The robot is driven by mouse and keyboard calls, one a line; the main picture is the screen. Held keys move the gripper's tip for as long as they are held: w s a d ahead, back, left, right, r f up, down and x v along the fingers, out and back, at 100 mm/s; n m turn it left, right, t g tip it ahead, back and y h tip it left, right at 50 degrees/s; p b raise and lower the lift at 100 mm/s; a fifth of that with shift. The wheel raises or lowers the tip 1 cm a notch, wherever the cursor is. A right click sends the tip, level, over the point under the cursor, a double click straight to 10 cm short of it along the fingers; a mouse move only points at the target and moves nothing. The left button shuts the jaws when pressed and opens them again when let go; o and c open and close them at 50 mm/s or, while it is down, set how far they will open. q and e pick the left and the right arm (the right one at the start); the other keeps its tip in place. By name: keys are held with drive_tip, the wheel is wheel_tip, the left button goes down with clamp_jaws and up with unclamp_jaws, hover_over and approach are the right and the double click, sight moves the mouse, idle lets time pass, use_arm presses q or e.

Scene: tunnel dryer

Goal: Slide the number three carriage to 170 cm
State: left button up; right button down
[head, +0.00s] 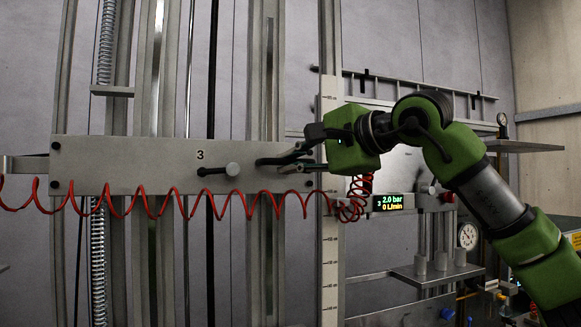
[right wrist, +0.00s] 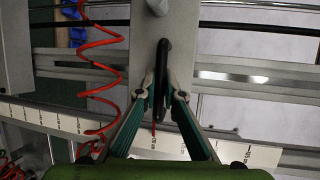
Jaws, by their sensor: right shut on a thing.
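The number three carriage (head: 120,165) is a wide grey plate marked "3" across vertical rails in the head view. It carries a grey knob with a black lever (head: 215,170) and a black handle at its right end. My right gripper (head: 285,158) reaches in from the right and is shut on that handle. In the right wrist view, the fingers of my right gripper (right wrist: 162,90) close around the black handle (right wrist: 161,62). A pale vertical scale (head: 329,220) stands just right of the plate; its marks are too small to read surely. My left gripper is not in view.
A red coiled hose (head: 150,208) hangs across the plate's lower edge and bunches below my right gripper. A display (head: 393,203) reads 2.0 bar and 0 L/min. A round gauge (head: 467,236) and a metal shelf (head: 437,275) are at the lower right.

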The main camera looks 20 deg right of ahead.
drive_tip(key=shift+d+r, duration=0.1)
drive_tip(key=shift+r, duration=0.25)
drive_tip(key=c, duration=2.1)
unclamp_jaws()
drive_tip(key=shift+f, duration=0.15)
drive_tip(key=shift+c, duration=0.2)
drive_tip(key=shift+f, duration=0.1)
drive_tip(key=shift+s, duration=0.1)
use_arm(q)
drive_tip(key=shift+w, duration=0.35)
use_arm(e)
drive_tip(key=v, duration=1.2)
